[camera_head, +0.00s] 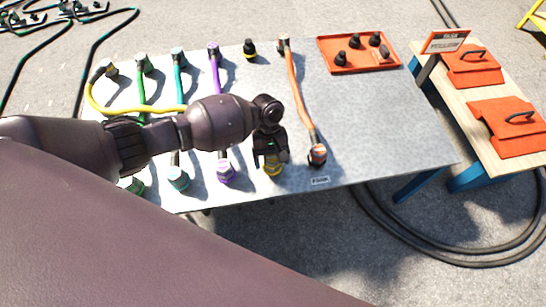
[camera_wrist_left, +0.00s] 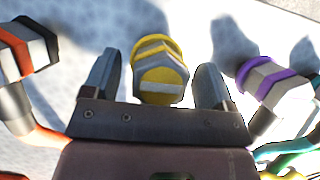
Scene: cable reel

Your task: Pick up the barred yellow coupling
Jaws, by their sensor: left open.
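The barred yellow coupling (camera_head: 273,168) stands near the front edge of the grey metal table, partly hidden under my left gripper (camera_head: 270,157). In the left wrist view, the coupling (camera_wrist_left: 161,82) has yellow bands and a yellow hexagonal end with grey faces. It sits between the two fingers of my left gripper (camera_wrist_left: 158,72), with a gap on each side. The gripper is open and holds nothing. My right gripper is not in view.
A purple coupling (camera_head: 226,172) stands left of the yellow one, and an orange-banded coupling (camera_head: 317,155) stands right. Several coloured cables cross the table (camera_head: 385,130). A red tray (camera_head: 330,58) with black parts lies at the back. The table's right part is clear.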

